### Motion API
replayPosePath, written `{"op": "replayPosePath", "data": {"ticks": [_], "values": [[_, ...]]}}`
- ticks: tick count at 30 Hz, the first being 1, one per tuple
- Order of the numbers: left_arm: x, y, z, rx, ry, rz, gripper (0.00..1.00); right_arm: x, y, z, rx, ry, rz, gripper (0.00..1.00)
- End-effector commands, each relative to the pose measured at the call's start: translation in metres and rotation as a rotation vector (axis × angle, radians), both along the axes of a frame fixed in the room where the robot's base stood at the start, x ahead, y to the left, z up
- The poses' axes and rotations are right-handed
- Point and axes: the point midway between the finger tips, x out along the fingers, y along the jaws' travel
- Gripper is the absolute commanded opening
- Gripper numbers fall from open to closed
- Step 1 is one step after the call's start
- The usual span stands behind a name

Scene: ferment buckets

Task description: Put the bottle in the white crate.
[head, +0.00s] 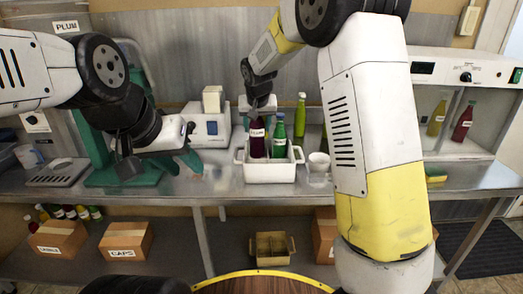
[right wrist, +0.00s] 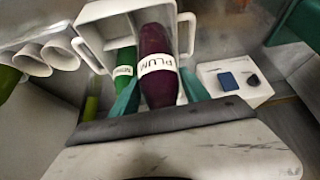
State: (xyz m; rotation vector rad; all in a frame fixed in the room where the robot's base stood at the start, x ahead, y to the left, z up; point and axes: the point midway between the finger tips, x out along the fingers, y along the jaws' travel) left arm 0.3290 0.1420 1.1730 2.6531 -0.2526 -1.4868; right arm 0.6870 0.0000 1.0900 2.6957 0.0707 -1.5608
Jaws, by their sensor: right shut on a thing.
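The white crate (head: 270,173) stands on the steel bench, and its rim and a handle show in the right wrist view (right wrist: 88,12). My right gripper (head: 257,112) is shut on the dark purple bottle labelled PLUM (head: 257,146), which also shows in the right wrist view (right wrist: 158,85). The bottle is upright in the left part of the crate; its base is hidden behind the front wall, so I cannot tell if it touches the floor. A green bottle (head: 279,141) stands beside it in the crate. My left gripper (head: 178,163) is open and empty over the bench, at the left.
A white machine (head: 207,125) stands behind left of the crate. White cups (head: 318,164) stand close to its right, with a light green bottle (head: 300,115) behind. A teal stand (head: 110,176) is at the left. Cardboard boxes (head: 126,241) sit on the lower shelf.

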Motion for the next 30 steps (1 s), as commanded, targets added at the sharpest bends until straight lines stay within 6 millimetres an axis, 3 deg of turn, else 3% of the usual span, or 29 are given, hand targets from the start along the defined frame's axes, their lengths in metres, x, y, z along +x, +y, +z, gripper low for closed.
{"op": "replayPosePath", "data": {"ticks": [3, 13, 18, 29, 30], "values": [[0.0, 0.0, 0.0, 0.0, 0.0, 0.0, 0.36, 0.0, 0.0, -0.023, -0.001, 0.001, 0.0, 0.0], [0.0, 0.0, 0.0, 0.0, 0.0, 0.0, 0.36, 0.0, 0.0, -0.052, 0.0, -0.002, 0.001, 0.0], [0.0, 0.0, 0.0, 0.0, 0.0, 0.0, 0.36, 0.0, 0.0, -0.075, 0.0, 0.0, 0.0, 0.0], [0.0, 0.0, 0.0, 0.0, 0.0, 0.0, 0.36, 0.001, 0.0, -0.08, 0.001, -0.002, 0.0, 0.0], [0.0, 0.0, 0.0, 0.0, 0.0, 0.0, 0.36, 0.0, 0.0, -0.082, 0.0, 0.001, 0.0, 0.56]]}}
